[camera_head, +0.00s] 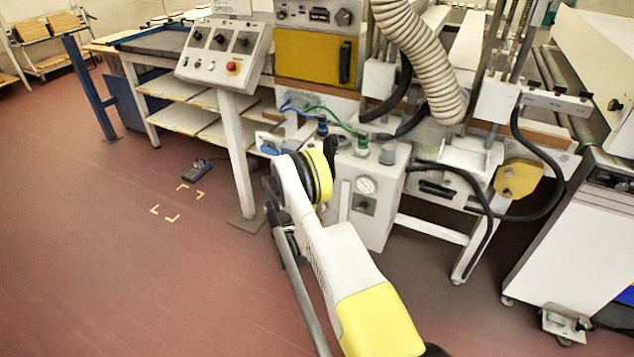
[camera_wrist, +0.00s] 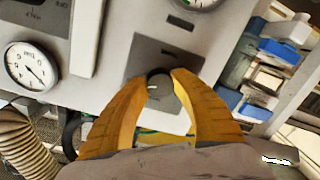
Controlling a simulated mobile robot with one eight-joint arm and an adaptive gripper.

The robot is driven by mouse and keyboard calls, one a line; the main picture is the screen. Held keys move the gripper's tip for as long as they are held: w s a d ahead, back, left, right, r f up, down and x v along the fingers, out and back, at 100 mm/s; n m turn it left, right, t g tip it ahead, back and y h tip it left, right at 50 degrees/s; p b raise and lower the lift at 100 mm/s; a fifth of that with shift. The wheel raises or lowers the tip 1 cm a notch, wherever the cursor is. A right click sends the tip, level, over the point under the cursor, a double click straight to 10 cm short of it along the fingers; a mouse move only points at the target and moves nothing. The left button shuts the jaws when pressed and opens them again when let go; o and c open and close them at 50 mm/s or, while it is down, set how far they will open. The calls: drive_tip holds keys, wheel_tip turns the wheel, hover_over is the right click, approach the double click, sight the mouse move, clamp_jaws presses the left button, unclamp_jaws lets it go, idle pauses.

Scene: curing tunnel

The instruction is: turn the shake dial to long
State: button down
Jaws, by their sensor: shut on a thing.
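A dark round dial (camera_wrist: 160,92) sits on a grey square plate (camera_wrist: 146,55) on a pale panel in the wrist view. A short white mark shows on the left part of its face, pointing roughly left. My gripper (camera_wrist: 161,82) has its two yellow fingers closed on the dial, one on each side. The lettering around the dial is too small to read, so I cannot tell its settings. In the head view my arm reaches to the machine, and the fingers cannot be made out there.
In the wrist view a round gauge (camera_wrist: 30,67) is at left, and blue-and-white containers (camera_wrist: 280,48) are at right. In the head view a corrugated hose (camera_head: 425,55) hangs over the machine, and a control panel (camera_head: 222,54) stands behind. The red floor at left is mostly clear.

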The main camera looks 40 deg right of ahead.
drive_tip(key=c, duration=1)
unclamp_jaws()
wheel_tip(320, 180, up, 10)
